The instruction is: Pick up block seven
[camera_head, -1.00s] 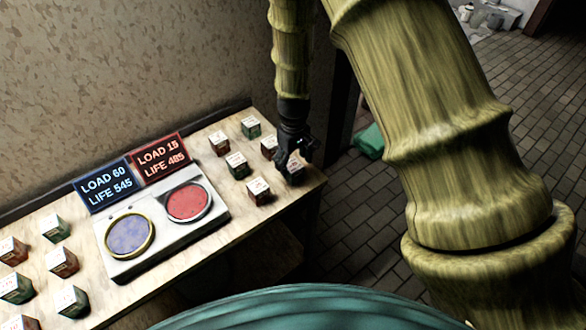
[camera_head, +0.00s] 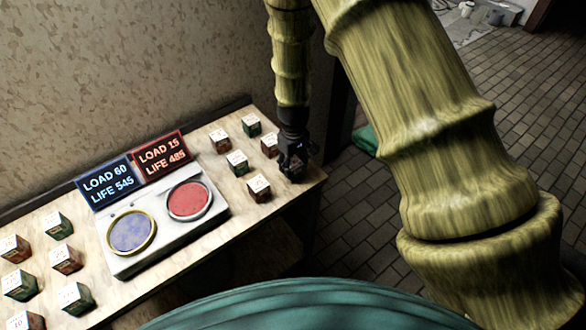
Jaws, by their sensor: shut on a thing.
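My gripper (camera_head: 293,160) reaches straight down at the right end of the wooden table (camera_head: 231,249). It is shut on a small block (camera_head: 292,172), dark on its side, which is mostly hidden by the fingers. The block is at or very near the table top; I cannot tell whether it touches. I cannot read a number on it. Close by are a red-brown block (camera_head: 259,188), a dark green block (camera_head: 237,163) and another red-brown block (camera_head: 269,146), all with white printed tops too small to read.
A grey panel with a blue disc (camera_head: 130,233) and a red disc (camera_head: 188,200) stands mid-table. Behind it are a blue sign (camera_head: 105,185) reading LOAD 60 and a red sign (camera_head: 161,156) reading LOAD 15. Several blocks stand at left. A wall (camera_head: 120,80) runs behind the table.

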